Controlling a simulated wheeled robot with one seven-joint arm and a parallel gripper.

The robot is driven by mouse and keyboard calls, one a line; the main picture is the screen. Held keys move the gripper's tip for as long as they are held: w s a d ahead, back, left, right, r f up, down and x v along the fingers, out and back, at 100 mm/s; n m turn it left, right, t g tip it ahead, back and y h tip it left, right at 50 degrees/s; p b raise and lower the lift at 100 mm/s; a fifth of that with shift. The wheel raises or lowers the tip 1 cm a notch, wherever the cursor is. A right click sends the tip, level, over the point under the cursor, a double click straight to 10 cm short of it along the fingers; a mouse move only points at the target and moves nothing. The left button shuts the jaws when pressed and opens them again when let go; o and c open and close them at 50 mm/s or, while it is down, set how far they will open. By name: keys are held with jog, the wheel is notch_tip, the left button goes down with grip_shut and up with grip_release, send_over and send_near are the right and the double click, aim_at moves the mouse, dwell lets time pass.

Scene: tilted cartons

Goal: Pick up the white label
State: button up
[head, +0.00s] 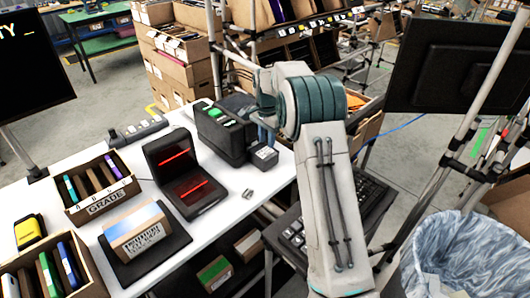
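A small pale label (266,153) shows on a dark block beside the black box-shaped device (222,132), near the white table's far right edge. It is too small to read, and I cannot tell whether it lies loose or is stuck on. My gripper (264,134) is at the end of my bent arm, pointing down just above this block. Its fingers are small and partly hidden, so I cannot tell whether they are open or touching anything. A carton (138,230) with a white printed label on its front sits tilted on a black pad at the left.
The white table (228,218) has a bare strip at its front right, with a small grey object (248,193) on it. An open black scanner (186,172) with red lines stands mid-table. Cardboard trays (100,190) stand left. A lined bin (456,262) and a monitor (450,66) are right.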

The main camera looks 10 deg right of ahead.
aim_at(266, 149)
notch_tip(266, 149, down, 5)
jog(key=shift+w+f+p, duration=0.1)
jog(key=shift+p, duration=0.6)
grip_shut()
